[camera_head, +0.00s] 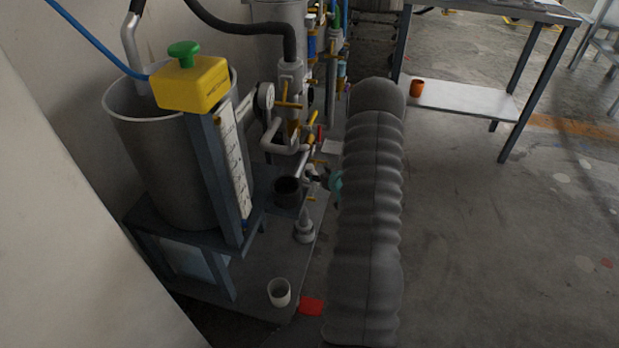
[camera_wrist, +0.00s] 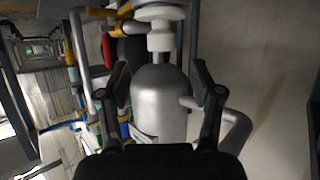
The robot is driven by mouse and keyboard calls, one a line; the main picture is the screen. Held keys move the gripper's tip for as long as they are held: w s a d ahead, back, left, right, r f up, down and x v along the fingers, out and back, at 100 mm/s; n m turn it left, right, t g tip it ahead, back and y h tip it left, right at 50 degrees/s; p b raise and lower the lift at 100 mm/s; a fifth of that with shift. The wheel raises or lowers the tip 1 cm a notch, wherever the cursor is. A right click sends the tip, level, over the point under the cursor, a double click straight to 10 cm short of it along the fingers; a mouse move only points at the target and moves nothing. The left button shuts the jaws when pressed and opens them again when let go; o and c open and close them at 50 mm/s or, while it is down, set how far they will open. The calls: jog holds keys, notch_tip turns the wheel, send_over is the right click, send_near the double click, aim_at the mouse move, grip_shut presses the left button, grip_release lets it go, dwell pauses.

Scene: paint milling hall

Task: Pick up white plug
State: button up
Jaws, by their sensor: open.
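My gripper (camera_wrist: 160,80) is open, with one dark finger on each side of the silver body. The white piece lies beyond the fingertips. I see nothing held. In the head view my grey sleeved arm hides part of the pipework, and I cannot make out the gripper or plug there.
A grey tank (camera_head: 165,165) with a yellow box (camera_head: 190,84) and green button stands left. Pipes, a gauge (camera_head: 264,98) and valves crowd the middle. A white cup (camera_head: 279,292) is near the base edge. A table (camera_head: 470,102) stands back right; open floor (camera_head: 490,260) lies right.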

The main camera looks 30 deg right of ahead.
aim_at(312, 170)
jog(key=shift+x, duration=0.85)
jog(key=x, duration=0.2)
jog(key=f+x, duration=0.1)
jog(key=x, duration=0.1)
jog(key=shift+a, duration=0.15)
jog(key=shift+w+f, duration=0.2)
jog(key=shift+w, duration=0.3)
grip_shut()
